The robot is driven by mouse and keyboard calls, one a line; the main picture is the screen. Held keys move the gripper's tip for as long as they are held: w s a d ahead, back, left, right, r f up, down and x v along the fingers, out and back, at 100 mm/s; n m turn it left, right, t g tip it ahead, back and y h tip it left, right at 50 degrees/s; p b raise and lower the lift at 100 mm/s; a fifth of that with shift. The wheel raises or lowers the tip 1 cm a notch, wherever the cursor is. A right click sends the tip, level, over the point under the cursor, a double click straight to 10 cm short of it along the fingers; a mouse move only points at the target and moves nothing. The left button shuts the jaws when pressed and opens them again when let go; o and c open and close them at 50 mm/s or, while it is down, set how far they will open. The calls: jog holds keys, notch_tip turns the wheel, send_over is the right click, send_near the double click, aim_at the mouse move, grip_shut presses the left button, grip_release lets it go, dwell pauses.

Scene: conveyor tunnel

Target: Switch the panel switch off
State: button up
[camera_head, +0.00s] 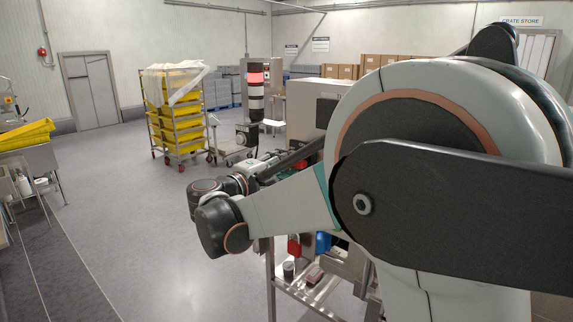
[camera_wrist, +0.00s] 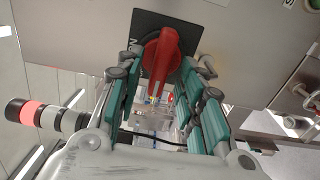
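The panel switch (camera_wrist: 163,50) is a red rotary handle on a black square plate (camera_wrist: 146,20), at the top middle of the wrist view. The plate is on a pale grey panel (camera_wrist: 80,30). My gripper (camera_wrist: 164,72) is open, with one teal-padded finger on each side of the handle. Whether either finger touches the handle, I cannot tell. In the head view my arm hides the switch, and the grey cabinet (camera_head: 303,108) shows behind the arm.
A signal tower (camera_head: 255,85) has its red section bright; it also shows in the wrist view (camera_wrist: 42,115). A metal stand (camera_head: 318,292) is below my arm. A rack of yellow crates (camera_head: 178,115) stands farther left.

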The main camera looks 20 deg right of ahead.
jog(key=v, duration=1.1)
